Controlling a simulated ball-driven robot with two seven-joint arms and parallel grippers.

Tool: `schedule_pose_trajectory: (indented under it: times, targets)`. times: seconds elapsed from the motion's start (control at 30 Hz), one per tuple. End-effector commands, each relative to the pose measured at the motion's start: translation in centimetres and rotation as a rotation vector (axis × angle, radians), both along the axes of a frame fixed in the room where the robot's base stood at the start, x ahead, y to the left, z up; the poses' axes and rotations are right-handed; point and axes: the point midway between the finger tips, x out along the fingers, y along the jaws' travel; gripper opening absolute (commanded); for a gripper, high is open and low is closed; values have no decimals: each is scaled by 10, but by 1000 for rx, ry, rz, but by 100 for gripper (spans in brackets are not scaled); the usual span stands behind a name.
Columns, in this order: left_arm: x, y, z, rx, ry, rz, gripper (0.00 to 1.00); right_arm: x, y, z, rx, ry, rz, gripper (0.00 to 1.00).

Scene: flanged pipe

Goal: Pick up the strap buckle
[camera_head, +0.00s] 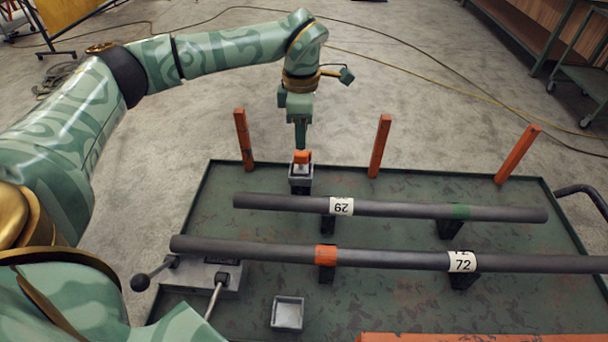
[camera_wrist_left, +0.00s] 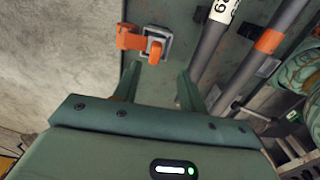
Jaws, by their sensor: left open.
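The strap buckle seems to be the small orange piece (camera_head: 302,157) in a grey square holder (camera_head: 300,178) near the far edge of the green bench top. In the left wrist view the orange piece (camera_wrist_left: 155,48) sits on the grey holder, just beyond my fingertips. My left gripper (camera_head: 301,146) points down right above it in the head view. In the left wrist view its two fingers (camera_wrist_left: 160,78) are apart with nothing between them. I cannot tell whether they touch the buckle. My right gripper is not in view.
Two dark pipes (camera_head: 390,207) (camera_head: 390,258) lie on supports nearer than the buckle. Orange posts (camera_head: 243,140) (camera_head: 380,146) (camera_head: 517,154) stand along the far edge. A small grey tray (camera_head: 288,298) and a lever fixture (camera_head: 225,276) are at the near left.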

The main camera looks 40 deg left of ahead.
Motion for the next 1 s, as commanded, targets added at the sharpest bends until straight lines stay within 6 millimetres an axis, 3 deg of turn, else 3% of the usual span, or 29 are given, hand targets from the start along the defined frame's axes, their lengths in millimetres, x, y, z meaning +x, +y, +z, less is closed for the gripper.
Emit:
schedule_pose_trajectory:
  times: [0.03, 0.1, 0.37, 0.6, 0.87, 1.0]
  targets:
    - [0, 0, -17, -1, 7, 0, 42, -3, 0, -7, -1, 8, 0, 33]
    - [0, 0, -27, 0, 4, 0, 42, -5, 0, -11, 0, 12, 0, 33]
    - [1, 2, -44, 0, 0, 1, 42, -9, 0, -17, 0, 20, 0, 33]
    - [5, 7, -85, 0, 7, 1, 42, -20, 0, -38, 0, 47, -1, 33]
    - [5, 7, -87, 0, -2, 0, 42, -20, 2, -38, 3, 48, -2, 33]
    - [5, 7, -87, 1, -2, 0, 8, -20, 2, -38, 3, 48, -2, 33]
